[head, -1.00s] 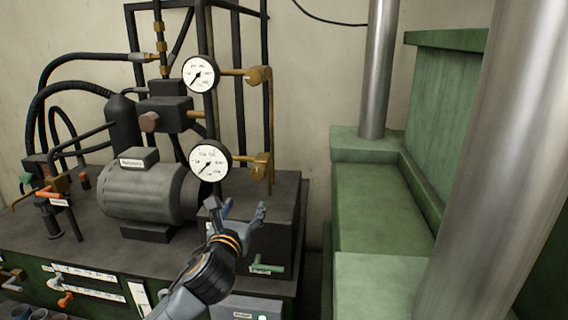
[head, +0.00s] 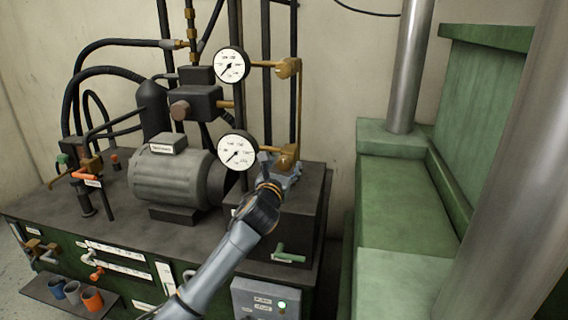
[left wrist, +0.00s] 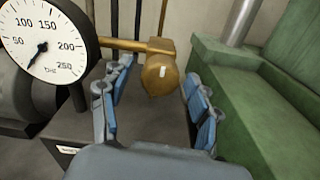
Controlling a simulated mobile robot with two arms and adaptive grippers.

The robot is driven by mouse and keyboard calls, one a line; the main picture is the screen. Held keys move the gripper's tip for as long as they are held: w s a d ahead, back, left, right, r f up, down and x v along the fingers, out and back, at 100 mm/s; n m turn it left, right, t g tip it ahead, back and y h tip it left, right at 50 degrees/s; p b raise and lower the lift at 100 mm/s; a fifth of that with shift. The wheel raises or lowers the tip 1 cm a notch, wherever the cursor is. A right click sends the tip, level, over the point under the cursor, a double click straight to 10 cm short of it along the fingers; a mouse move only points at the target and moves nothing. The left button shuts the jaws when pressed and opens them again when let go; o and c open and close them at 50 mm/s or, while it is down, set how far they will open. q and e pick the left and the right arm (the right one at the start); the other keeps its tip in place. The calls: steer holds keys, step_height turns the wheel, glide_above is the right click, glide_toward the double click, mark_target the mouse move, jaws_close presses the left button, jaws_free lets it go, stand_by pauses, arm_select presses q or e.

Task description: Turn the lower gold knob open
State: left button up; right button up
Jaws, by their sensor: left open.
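The lower gold knob (head: 287,153) sits at the right end of a gold pipe, beside the lower gauge (head: 238,150). In the left wrist view the knob (left wrist: 160,75) faces me, with a small white mark on its face. My left gripper (head: 280,168) is at the knob in the head view and partly covers its lower side. In the left wrist view the open fingers (left wrist: 158,98) stand to the left and right of the knob, with gaps on both sides. My right gripper is not in view.
The upper gold knob (head: 288,68) and upper gauge (head: 231,65) are above, joined to the lower ones by vertical pipes. A grey motor (head: 172,178) stands on the dark bench to the left. A green press frame (head: 400,200) and steel columns stand to the right.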

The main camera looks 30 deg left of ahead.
arm_select(q)
steer(key=shift+w+a, duration=0.1)
steer(key=shift+w, duration=0.4)
steer(key=c, duration=1.2)
